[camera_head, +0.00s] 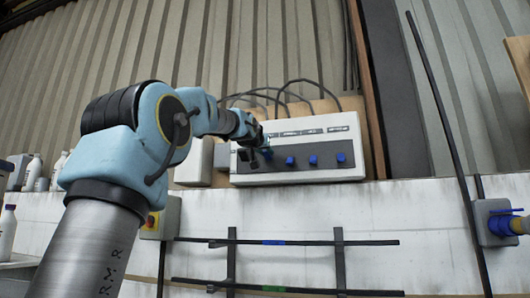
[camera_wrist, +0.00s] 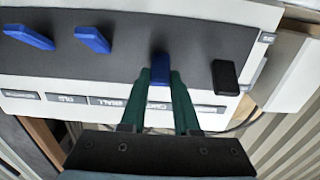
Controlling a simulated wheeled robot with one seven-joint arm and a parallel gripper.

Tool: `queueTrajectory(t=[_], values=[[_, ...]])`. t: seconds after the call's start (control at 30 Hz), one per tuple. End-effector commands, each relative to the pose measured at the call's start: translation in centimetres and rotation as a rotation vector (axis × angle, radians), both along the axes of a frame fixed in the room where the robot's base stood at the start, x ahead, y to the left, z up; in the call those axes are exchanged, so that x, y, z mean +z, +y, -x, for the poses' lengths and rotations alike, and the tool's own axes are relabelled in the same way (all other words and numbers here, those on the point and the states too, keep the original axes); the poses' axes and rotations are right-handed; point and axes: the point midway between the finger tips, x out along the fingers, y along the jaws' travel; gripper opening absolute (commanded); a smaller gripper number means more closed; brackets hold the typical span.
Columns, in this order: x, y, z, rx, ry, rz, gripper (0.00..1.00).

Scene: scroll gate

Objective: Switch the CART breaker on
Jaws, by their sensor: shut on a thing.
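A white breaker box (camera_head: 300,129) with a dark front strip hangs on the wall, and a row of blue levers shows on it. My gripper (camera_head: 266,152) is at the left part of this strip. In the wrist view its green fingers (camera_wrist: 162,82) are shut on a blue lever (camera_wrist: 161,66), one on each side. Two more blue levers, one nearer (camera_wrist: 92,39) and one farther (camera_wrist: 28,37), lie to the left, slanted. A black lever (camera_wrist: 225,76) is just right of the fingers.
Cables (camera_head: 285,92) loop above the box. Black rails (camera_head: 290,242) are on the lower wall, and a blue valve (camera_head: 500,222) is at the right. White bottles (camera_head: 34,170) stand at the left.

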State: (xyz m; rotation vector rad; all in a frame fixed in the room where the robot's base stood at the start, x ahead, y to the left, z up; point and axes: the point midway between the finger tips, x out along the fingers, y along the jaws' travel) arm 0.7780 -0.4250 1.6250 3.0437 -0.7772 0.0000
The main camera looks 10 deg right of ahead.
Motion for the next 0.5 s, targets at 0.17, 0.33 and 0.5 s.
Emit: queueTrajectory(t=[0.17, 0.33, 0.5], values=[[0.1, 0.0, 0.0, 0.0, 0.003, -0.001, 0.0], [1.0, -0.1, -0.2, 0.001, 0.041, -0.023, 0.0], [1.5, -0.2, -0.3, 0.0, 0.111, -0.06, 0.0]])
